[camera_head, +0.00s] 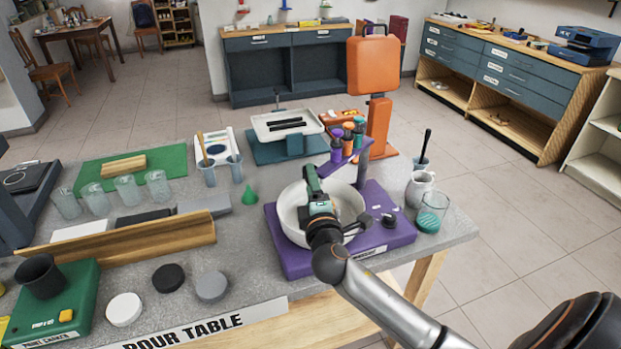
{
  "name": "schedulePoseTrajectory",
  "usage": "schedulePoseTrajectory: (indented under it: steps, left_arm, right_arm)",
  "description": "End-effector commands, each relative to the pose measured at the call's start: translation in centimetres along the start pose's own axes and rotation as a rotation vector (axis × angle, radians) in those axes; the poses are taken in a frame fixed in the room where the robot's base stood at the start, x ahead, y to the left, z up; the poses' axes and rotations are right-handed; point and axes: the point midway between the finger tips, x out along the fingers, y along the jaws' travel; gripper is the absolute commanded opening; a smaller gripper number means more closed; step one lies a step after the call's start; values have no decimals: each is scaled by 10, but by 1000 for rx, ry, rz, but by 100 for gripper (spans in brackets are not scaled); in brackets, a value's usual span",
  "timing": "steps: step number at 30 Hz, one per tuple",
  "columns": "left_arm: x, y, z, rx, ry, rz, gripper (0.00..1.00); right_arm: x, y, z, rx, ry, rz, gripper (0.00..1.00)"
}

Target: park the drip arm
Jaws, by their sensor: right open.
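The drip arm (356,156) is a purple bar with three small bottles in it, coloured purple (336,150), orange (347,138) and teal (359,132). It stands at the back of a purple base (290,262), and its left end reaches over the rim of a round white pan (289,212). My right gripper (311,178) is over the pan, to the left of and in front of the drip arm, apparently apart from it. It is open with nothing seen in it. It hides part of the pan. My left gripper is not in view.
A white jar (419,188) and a glass of teal liquid (432,211) stand right of the base. An orange stand (379,125) and a white tray (262,126) are behind.

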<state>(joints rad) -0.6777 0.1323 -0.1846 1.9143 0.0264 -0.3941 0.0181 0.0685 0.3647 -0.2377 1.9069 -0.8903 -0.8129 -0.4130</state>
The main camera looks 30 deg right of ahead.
Motion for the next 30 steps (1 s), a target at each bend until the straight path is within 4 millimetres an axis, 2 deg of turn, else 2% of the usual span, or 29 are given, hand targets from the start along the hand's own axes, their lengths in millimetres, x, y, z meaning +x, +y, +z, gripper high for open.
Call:
schedulePoseTrajectory:
  steps: [4, 13, 27, 30]
  left_arm:
    - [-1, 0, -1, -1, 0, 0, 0]
    - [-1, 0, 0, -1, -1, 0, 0]
    - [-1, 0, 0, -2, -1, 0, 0]
    - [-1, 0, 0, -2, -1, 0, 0]
  right_arm:
    - [10, 1, 0, 0, 0, 1, 61]
    - [11, 0, 0, 0, 1, 0, 61]
    - [11, 0, 0, 0, 1, 0, 8]
    - [11, 0, 0, 0, 1, 0, 0]
